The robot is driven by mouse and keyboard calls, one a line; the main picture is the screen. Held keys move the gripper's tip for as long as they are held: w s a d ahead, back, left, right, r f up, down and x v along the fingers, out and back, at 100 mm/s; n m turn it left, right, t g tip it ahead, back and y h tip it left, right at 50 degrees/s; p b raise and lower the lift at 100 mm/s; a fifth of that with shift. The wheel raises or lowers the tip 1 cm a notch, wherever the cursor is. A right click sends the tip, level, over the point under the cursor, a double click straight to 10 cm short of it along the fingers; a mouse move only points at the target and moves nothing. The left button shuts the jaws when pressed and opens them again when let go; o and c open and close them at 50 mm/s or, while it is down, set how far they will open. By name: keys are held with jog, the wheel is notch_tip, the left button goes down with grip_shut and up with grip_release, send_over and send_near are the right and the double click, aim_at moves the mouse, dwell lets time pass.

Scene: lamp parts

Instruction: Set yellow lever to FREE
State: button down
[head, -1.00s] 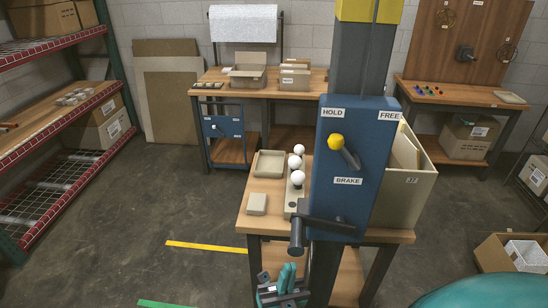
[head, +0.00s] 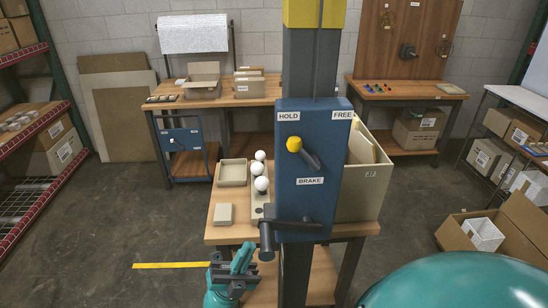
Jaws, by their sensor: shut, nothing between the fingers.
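The yellow lever has a round yellow knob (head: 294,144) on a dark arm, mounted on a blue panel (head: 330,205) on a dark post. The knob sits at the upper left of its pivot, below the HOLD label (head: 289,116). The FREE label (head: 341,115) is at the panel's upper right, and the BRAKE label (head: 310,181) is below the lever. My teal gripper (head: 236,262) is low in the picture, left of the post and well below the lever, not touching it. Its fingers look closed together and empty.
A black crank handle (head: 267,240) juts left from the panel's bottom. Behind the panel, a wooden table (head: 222,235) holds white balls on a block, a tray (head: 233,172) and a beige bin (head: 365,190). Open floor lies at left; an open box (head: 500,232) stands at right.

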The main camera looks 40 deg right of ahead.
jog(key=w+a+r+y, duration=0.1)
jog(key=w+r+y, duration=0.5)
jog(key=r, duration=0.5)
jog(key=shift+w+a+t, duration=0.3)
jog(key=shift+w, duration=0.15)
jog(key=shift+r, duration=0.2)
jog(key=p, duration=0.7)
send_near(305, 156)
notch_tip(305, 156, up, 5)
jog(key=d, duration=0.2)
jog(key=shift+w+d+r, duration=0.2)
jog(key=shift+d+r, duration=0.1)
jog(key=shift+d, duration=0.05)
jog(key=shift+r+y, duration=0.1)
jog(key=shift+y, duration=0.3)
